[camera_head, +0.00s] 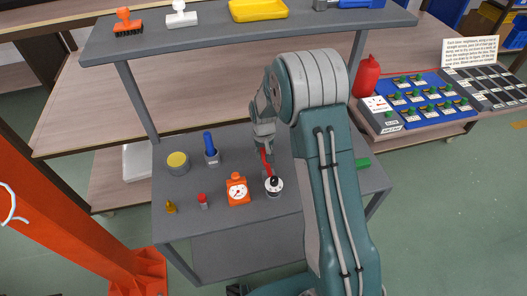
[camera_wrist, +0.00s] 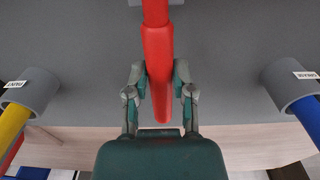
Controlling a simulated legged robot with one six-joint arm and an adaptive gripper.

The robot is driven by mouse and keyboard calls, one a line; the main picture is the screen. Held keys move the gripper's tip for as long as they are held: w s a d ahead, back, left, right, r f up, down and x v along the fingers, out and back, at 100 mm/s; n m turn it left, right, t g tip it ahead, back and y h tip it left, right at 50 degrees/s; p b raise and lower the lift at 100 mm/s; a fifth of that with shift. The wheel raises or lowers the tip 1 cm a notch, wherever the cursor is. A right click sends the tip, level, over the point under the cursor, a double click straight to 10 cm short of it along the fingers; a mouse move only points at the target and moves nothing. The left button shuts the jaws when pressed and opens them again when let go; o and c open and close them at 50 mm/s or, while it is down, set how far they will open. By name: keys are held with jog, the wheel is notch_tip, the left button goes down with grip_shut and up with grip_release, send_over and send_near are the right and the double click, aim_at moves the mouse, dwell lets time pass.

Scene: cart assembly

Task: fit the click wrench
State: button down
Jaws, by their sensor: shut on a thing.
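The click wrench (camera_wrist: 158,50) has a long red handle. My gripper (camera_wrist: 158,85) is shut on it in the wrist view, with one finger on each side of the handle. In the head view, my gripper (camera_head: 264,128) is above the grey cart shelf, partly hidden by my arm. The red wrench (camera_head: 265,160) reaches down from it, slightly tilted. Its lower end meets or overlaps a small white round piece with a black top (camera_head: 274,187) on the shelf. I cannot tell whether the wrench sits in that piece or is only in front of it.
On the shelf (camera_head: 235,222) stand an orange gauge (camera_head: 238,190), a grey cup with a blue handle (camera_head: 211,152), a yellow-topped tin (camera_head: 178,163) and small bottles. An upper shelf (camera_head: 205,32) lies behind. The wrist view shows labelled grey cups left (camera_wrist: 32,90) and right (camera_wrist: 289,82).

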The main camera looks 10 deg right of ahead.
jog(key=shift+f, duration=0.35)
jog(key=shift+c, duration=2)
grip_release()
jog(key=shift+r, duration=0.1)
notch_tip(320, 180, up, 12)
jog(key=shift+a, duration=0.1)
